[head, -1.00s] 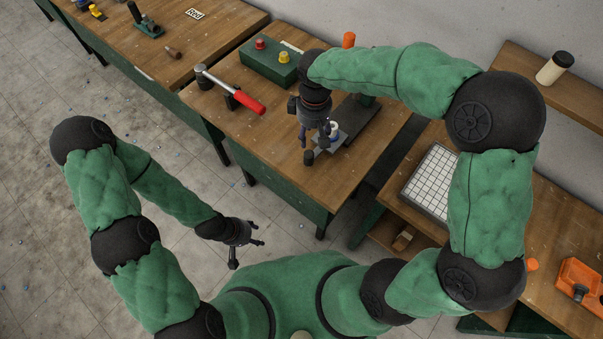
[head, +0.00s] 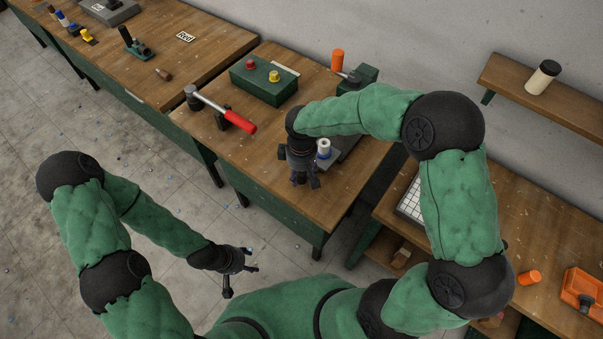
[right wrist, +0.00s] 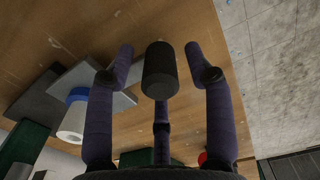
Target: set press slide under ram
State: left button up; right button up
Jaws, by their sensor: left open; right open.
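The press has a green body (head: 366,75) with an orange-handled lever (head: 337,60) at the back of the middle bench; my right arm hides part of it. Its grey slide plate (right wrist: 83,78) carries a white cylinder with a blue band (head: 323,149), which also shows in the right wrist view (right wrist: 74,118). My right gripper (head: 304,180) is open at the plate's front end. In the right wrist view its fingers (right wrist: 163,60) stand either side of a black knob (right wrist: 160,72), with gaps visible. My left gripper (head: 252,259) is open and empty, away from the bench.
A green box with red and yellow buttons (head: 264,85) and a red-handled lever tool (head: 235,118) stand left of the press. A tiled white panel (head: 409,199) and an orange tray (head: 583,292) are on the right bench. The bench's front left is clear.

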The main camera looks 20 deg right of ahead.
aim_at(327, 144)
grip_shut()
jog(key=w+d, duration=0.2)
jog(key=d, duration=0.1)
jog(key=w+d, duration=0.3)
jog(key=d, duration=0.1)
jog(key=w+d+p, duration=0.1)
jog(key=w+d, duration=0.2)
jog(key=shift+w+d, duration=0.1)
jog(key=shift+d, duration=0.15)
jog(key=shift+c, duration=1.8)
grip_release()
jog(key=o, duration=0.4)
jog(key=shift+w, duration=0.1)
jog(key=shift+c, duration=0.2)
jog(key=shift+d, duration=0.1)
